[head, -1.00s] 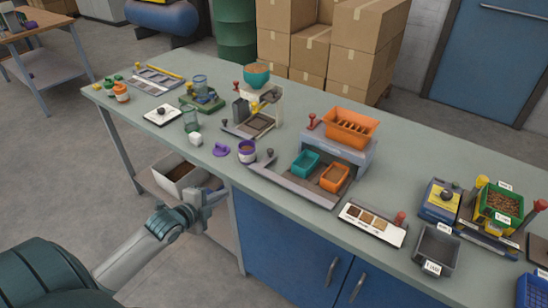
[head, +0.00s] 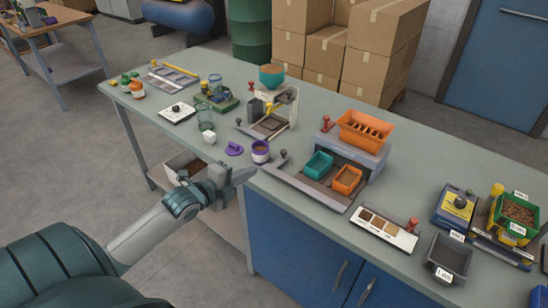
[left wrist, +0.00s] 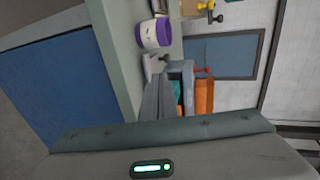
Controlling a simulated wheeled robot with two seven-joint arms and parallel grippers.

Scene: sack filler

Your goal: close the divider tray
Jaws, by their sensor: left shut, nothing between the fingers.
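The grey divider tray (head: 310,188) lies on the bench in front of the grey stand (head: 350,152), drawn out toward the front edge. A teal bin (head: 317,165) and a small orange bin (head: 347,179) sit side by side at it. A dark knob (head: 283,154) stands near its left end. My left gripper (head: 250,173) is shut and empty at the bench's front edge, just left of the tray's left end. In the left wrist view, its fingers (left wrist: 160,95) point toward the stand and partly hide the teal bin (left wrist: 175,88). My right gripper is out of view.
An orange slotted hopper (head: 365,129) sits on the stand, beside a red knob (head: 326,123). A sample card (head: 383,229) lies right of the tray.

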